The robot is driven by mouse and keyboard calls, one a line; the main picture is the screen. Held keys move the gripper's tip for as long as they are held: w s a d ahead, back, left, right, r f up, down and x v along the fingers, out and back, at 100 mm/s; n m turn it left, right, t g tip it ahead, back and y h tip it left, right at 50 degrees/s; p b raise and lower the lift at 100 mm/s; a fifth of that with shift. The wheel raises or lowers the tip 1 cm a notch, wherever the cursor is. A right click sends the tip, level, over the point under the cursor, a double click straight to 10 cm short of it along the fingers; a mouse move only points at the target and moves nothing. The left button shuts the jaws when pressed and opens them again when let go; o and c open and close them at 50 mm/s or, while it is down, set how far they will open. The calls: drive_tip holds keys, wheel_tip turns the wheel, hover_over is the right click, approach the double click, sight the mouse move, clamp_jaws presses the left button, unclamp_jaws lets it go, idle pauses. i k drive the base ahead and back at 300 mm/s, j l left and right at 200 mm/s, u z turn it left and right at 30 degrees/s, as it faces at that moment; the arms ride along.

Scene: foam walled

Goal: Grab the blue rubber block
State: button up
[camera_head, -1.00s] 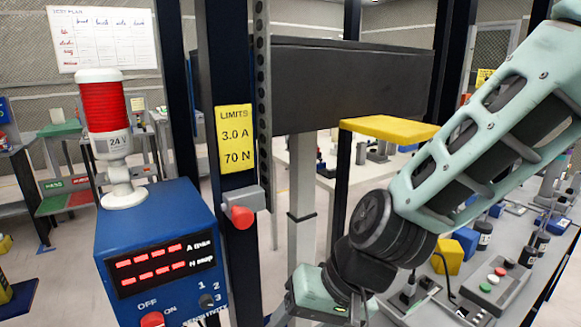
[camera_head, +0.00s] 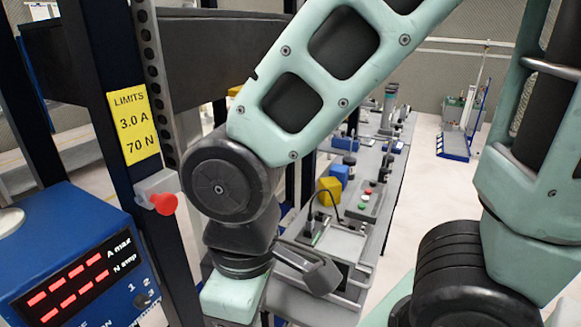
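A blue block (camera_head: 340,172) stands on the grey bench to the right of my arm. It is small in the view and partly hidden by a yellow block (camera_head: 330,188) in front of it. I cannot tell its material. My arm crosses the picture from the top and bends down at a dark joint left of the block.
A control box with red, white and green buttons (camera_head: 364,203) lies right of the blocks on the grey bench (camera_head: 392,190). A post with a yellow limits sign (camera_head: 134,122) and a blue meter box (camera_head: 75,260) stand close on the left.

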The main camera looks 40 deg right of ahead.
sight(340, 172)
drive_tip(key=i+l+z, duration=0.15)
drive_tip(key=z, duration=0.2)
drive_tip(key=i+l+z, duration=0.15)
drive_tip(key=l+z, duration=0.2)
drive_tip(key=i+l+z, duration=0.1)
drive_tip(key=z, duration=0.25)
drive_tip(key=i, duration=0.05)
